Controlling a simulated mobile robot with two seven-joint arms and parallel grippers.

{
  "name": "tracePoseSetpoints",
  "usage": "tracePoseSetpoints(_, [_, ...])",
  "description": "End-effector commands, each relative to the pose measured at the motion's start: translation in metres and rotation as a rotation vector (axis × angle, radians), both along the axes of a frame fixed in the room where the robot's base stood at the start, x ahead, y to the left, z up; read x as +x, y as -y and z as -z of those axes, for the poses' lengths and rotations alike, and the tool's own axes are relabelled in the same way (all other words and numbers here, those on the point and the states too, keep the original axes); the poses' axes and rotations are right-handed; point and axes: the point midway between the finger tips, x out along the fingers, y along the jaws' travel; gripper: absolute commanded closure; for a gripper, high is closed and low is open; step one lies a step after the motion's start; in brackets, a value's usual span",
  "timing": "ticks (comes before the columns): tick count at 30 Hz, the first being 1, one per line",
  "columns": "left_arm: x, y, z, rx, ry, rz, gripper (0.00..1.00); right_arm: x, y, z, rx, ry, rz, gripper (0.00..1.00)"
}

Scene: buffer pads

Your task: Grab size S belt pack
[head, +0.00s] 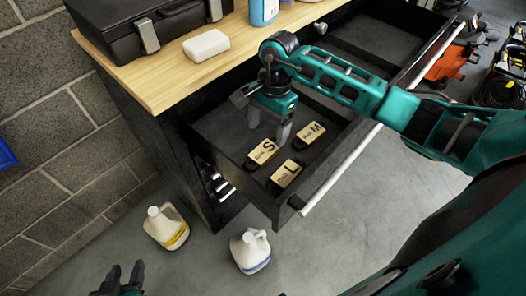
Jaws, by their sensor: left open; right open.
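The size S belt pack (262,153) lies in the open left drawer, tan with a black S and a dark loop at its lower left end. The M pack (309,137) lies to its upper right and the L pack (286,175) to its lower right. My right gripper (268,130) reaches over the drawer from above, open and empty. Its fingers point down just above the S pack in the picture; the height gap is hard to judge. My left gripper (123,274) is open at the bottom left edge, far from the drawer, and only partly in view.
The drawer (235,188) has raised walls and a silver front handle (342,167). A second drawer (352,52) is open at the upper right. The wooden worktop (150,82) holds a black case, a white block and a blue bottle. Two white jugs (167,228) (250,251) stand on the floor.

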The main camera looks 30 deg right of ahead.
Motion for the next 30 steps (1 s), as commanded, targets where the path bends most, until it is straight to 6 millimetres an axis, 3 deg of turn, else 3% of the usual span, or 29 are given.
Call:
tracePoseSetpoints(8, [-0.001, 0.000, 0.000, 0.000, -0.002, 0.001, 0.57, -0.002, -0.004, 0.024, 0.004, -0.002, 0.002, 0.21])
tracePoseSetpoints(16, [0.000, 0.000, 0.000, 0.000, -0.001, 0.001, 0.57, -0.005, -0.010, 0.063, 0.005, -0.001, 0.002, 0.21])
tracePoseSetpoints(25, [0.003, 0.000, -0.002, 0.000, 0.006, 0.000, 0.57, -0.004, -0.010, 0.068, 0.003, 0.002, 0.000, 0.21])
tracePoseSetpoints(30, [0.005, 0.000, -0.003, 0.000, 0.010, -0.001, 0.57, -0.004, -0.010, 0.068, 0.003, 0.001, 0.000, 0.37])
